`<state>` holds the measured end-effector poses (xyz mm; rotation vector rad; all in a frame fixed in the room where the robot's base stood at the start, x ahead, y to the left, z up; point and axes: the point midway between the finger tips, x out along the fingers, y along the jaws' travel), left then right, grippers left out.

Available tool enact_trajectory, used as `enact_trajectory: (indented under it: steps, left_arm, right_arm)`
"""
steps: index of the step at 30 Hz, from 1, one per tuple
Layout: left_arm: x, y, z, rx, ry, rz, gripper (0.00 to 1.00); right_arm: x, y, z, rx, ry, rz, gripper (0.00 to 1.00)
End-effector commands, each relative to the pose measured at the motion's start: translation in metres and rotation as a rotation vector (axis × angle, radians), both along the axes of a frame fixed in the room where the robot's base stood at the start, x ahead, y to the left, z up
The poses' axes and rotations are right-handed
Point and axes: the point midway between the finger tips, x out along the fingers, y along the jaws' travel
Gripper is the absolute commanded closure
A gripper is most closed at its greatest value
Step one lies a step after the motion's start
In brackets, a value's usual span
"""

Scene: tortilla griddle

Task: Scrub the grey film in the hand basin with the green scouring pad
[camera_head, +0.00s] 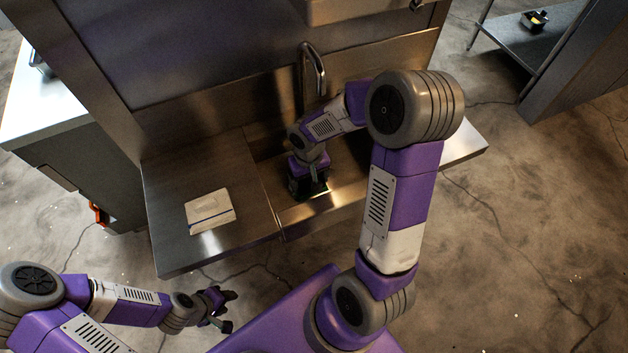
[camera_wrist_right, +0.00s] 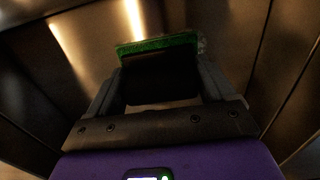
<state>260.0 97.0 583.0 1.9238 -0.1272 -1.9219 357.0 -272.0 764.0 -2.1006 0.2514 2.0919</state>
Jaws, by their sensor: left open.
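The hand basin (camera_head: 345,165) is a steel sink set in the counter, under a curved tap. My right gripper (camera_head: 308,190) reaches down into it. In the right wrist view, my right gripper (camera_wrist_right: 158,85) is shut on the green scouring pad (camera_wrist_right: 155,44), a dark block with a green edge at its far side. The pad faces the basin's steel surface; I cannot tell whether it touches. A small greyish speckled patch (camera_wrist_right: 202,44) shows beside the pad's right end and may be the grey film; the pad hides the rest. My left gripper (camera_head: 219,308) is open and empty, in front of the counter.
A folded cream cloth (camera_head: 209,211) with a blue stripe lies on the steel counter (camera_head: 170,180) left of the basin. The tap (camera_head: 314,65) stands behind the basin, close to my right arm. Basin walls surround my right gripper. A shelf (camera_head: 525,45) stands far right.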

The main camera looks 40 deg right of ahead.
Motion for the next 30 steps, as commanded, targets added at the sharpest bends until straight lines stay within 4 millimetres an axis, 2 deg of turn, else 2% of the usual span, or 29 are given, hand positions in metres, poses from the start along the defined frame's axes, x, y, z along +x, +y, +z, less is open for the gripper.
enact_trajectory:
  steps: [7,25,26,30]
  left_arm:
    - [0.0,0.0001,-0.0001,0.0,0.0,0.0,0.57]
    - [0.0,0.0,0.0048,0.0,0.0,0.0,0.57]
    - [0.0,0.0,0.0048,0.0,0.0,0.0,0.57]
    - [0.0,0.0,0.0048,0.0,0.0,0.0,0.57]
  right_arm:
    - [-0.0039,0.0031,-0.0033,0.005,0.013,0.003,0.07]
    - [-0.0014,0.0019,0.0057,0.003,0.004,0.002,0.07]
    - [-0.0013,0.0019,0.0058,0.003,0.004,0.002,0.09]
    - [-0.0009,0.0018,0.006,0.003,0.003,0.002,0.3]
